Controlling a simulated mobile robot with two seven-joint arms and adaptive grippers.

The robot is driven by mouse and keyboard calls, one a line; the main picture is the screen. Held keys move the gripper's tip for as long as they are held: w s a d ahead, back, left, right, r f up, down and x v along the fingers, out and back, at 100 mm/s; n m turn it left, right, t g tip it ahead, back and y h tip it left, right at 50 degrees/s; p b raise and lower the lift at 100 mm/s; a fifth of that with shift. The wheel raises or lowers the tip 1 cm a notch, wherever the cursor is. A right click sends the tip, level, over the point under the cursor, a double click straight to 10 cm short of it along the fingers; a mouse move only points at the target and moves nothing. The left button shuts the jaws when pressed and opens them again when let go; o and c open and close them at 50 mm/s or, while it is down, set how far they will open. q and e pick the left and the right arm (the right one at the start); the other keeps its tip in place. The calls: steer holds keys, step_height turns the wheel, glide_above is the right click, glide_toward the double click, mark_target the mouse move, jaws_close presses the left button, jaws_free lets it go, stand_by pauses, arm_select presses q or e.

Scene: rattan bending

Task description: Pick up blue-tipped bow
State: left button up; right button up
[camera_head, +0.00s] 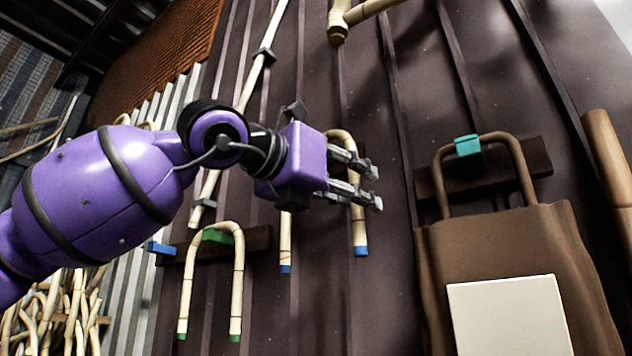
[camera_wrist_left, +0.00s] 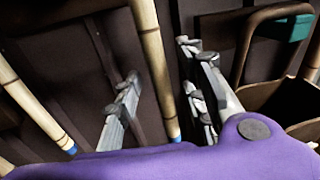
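The blue-tipped bow (camera_head: 359,228) is a bent pale rattan piece hanging against the dark wall with both blue-ended legs pointing down. My left gripper (camera_head: 370,188) hides part of its top and left leg. The gripper is open at the right leg. In the left wrist view, that leg of the bow (camera_wrist_left: 153,60) runs between the two spread fingers (camera_wrist_left: 165,97), with a visible gap on each side. The other leg, also blue-tipped, stands to the left there. My right gripper is in neither view.
A green-tipped bow (camera_head: 238,285) hangs lower left on a wooden block with a green clip (camera_head: 217,237). A brown bag (camera_head: 500,240) with a rattan handle and teal clip (camera_head: 467,145) hangs at right. Loose rattan (camera_head: 75,305) stands lower left. Wall between bow and bag is clear.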

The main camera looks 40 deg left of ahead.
arm_select(q)
steer(key=shift+w+d, duration=0.15)
steer(key=shift+w, duration=0.5)
steer(key=shift+c, duration=0.5)
steer(key=c, duration=0.9)
jaws_close()
steer(key=shift+r, duration=0.15)
